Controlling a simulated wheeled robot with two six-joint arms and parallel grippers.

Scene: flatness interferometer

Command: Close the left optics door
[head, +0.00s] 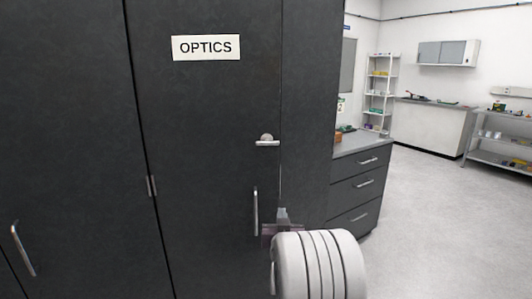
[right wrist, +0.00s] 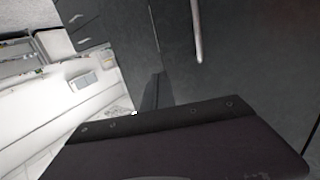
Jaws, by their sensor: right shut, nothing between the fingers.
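The dark grey door marked OPTICS (head: 205,110) fills the middle of the head view. It has a hinge on its left edge, a silver latch (head: 267,141) and a vertical bar handle (head: 255,210) near its right edge. It looks flush or nearly so; I cannot tell whether a small gap remains. My right gripper (head: 282,215) is shut and empty, just right of the handle by the door's right edge. Contact is unclear. The right wrist view shows the handle (right wrist: 196,30) above my dark gripper body. My left gripper is not in view.
Another dark door with a handle (head: 23,250) stands at the left. A drawer unit (head: 358,185) stands right of the cabinet. Open floor (head: 440,220) lies at the right, with shelves (head: 377,95) and a bench (head: 430,125) farther back.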

